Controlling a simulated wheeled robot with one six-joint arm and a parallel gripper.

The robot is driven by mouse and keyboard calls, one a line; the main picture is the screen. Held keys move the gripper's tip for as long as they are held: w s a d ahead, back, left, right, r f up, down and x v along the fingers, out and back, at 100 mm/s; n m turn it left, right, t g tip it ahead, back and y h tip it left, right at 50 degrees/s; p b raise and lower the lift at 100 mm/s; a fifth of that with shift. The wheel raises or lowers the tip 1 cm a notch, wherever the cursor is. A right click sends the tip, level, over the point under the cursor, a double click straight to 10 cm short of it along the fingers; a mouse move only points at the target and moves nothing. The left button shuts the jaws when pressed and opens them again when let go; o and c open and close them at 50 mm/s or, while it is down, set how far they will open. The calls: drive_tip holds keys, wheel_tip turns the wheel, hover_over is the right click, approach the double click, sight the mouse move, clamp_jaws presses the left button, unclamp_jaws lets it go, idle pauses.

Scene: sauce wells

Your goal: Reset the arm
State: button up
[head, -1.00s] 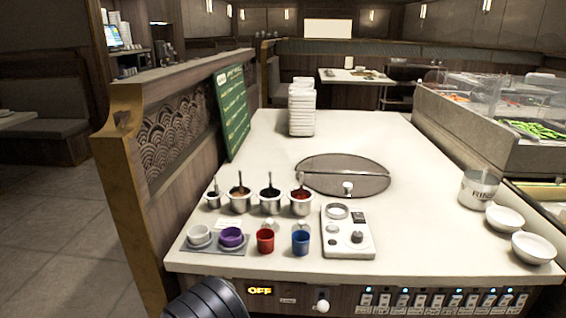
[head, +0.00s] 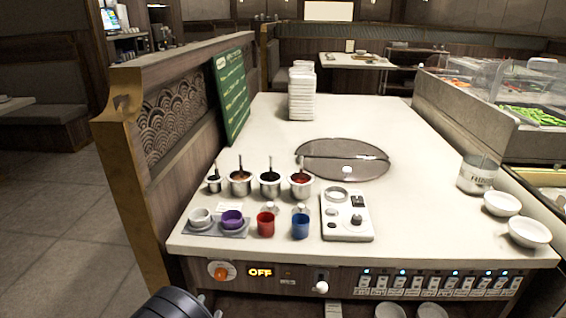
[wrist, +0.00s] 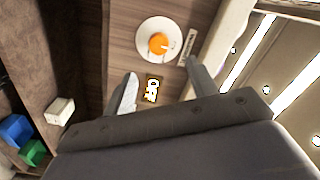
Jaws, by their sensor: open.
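My gripper (wrist: 161,66) is open and empty in the wrist view, its two fingers spread in front of the wood panel on the counter's front. An orange knob (wrist: 158,43) on a white disc shows just beyond the fingertips. It also shows in the head view (head: 222,273), left of a lit OFF display (head: 260,272). The display shows between the fingers in the wrist view (wrist: 152,90). In the head view my dark arm is at the bottom edge, below the knob. I cannot tell whether a finger touches anything.
The white counter (head: 420,240) holds several sauce pots (head: 240,187), a purple cup (head: 232,220), a red cup (head: 266,225), a blue cup (head: 300,226) and a control box (head: 346,214). A wooden partition (head: 165,190) stands at left. Open floor (head: 60,240) lies beyond it.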

sight(220, 278)
drive_tip(key=w, duration=0.7)
drive_tip(key=w+d, duration=0.1)
drive_tip(key=w, duration=0.2)
drive_tip(key=shift+w+d, duration=0.1)
drive_tip(key=shift+w, duration=0.2)
drive_tip(key=shift+s+f+m+b, duration=0.15)
drive_tip(key=shift+f+m+b, duration=0.1)
drive_tip(key=shift+m+b, duration=0.25)
drive_tip(key=m+b, duration=0.2)
drive_tip(key=m, duration=0.2)
drive_tip(key=m+b, duration=0.6)
drive_tip(key=m, duration=0.1)
drive_tip(key=shift+f, duration=0.15)
drive_tip(key=m+b, duration=0.6)
drive_tip(key=b, duration=0.2)
drive_tip(key=shift+m, duration=0.3)
drive_tip(key=m+b, duration=0.3)
drive_tip(key=b, duration=0.1)
drive_tip(key=shift+m+b, duration=0.7)
drive_tip(key=shift+r, duration=0.25)
